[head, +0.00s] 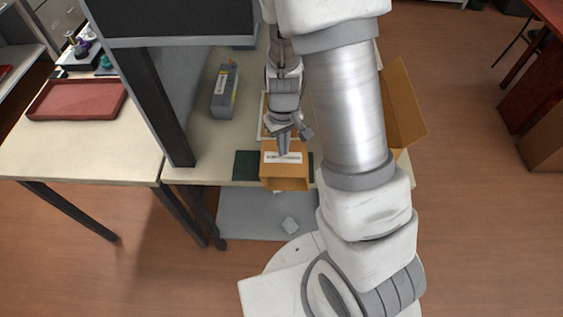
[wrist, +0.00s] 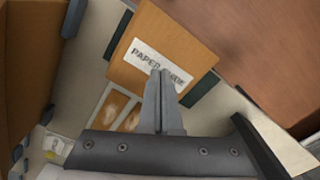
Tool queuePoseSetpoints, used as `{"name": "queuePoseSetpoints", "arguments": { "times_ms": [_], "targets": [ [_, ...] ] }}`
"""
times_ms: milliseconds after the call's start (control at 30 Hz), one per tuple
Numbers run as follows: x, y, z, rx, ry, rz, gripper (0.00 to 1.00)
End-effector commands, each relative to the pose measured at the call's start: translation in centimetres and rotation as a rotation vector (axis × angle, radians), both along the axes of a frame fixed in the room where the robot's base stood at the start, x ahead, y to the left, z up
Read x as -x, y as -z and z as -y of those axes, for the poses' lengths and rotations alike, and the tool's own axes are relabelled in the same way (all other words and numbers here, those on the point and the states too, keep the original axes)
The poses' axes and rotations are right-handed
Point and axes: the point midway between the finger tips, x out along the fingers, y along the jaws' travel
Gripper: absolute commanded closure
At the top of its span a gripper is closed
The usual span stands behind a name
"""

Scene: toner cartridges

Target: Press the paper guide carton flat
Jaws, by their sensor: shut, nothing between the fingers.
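The paper guide carton (head: 286,171) is an orange-brown box with a white label, standing upright and unflattened at the front edge of the table. Its open end faces the front in the head view. In the wrist view the carton (wrist: 190,38) shows its labelled face, with the label partly covered by my fingers. My gripper (head: 283,153) is shut and empty, pointing down at the labelled top of the carton. In the wrist view the closed fingertips (wrist: 161,74) lie over the label. I cannot tell whether they touch it.
A dark green mat (head: 246,165) lies under the carton. A grey toner cartridge (head: 224,91) stands behind left. A large open cardboard box (head: 403,104) is at the right, partly behind my arm. A red tray (head: 77,100) sits on the left table.

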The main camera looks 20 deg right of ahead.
Motion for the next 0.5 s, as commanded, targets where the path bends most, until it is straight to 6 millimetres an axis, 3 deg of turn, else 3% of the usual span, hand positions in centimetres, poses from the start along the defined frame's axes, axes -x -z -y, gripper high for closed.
{"name": "queuePoseSetpoints", "arguments": {
  "times_ms": [500],
  "targets": [
    [0.0,1.2,0.0,0.0,0.001,0.0,1.0]
  ]
}}
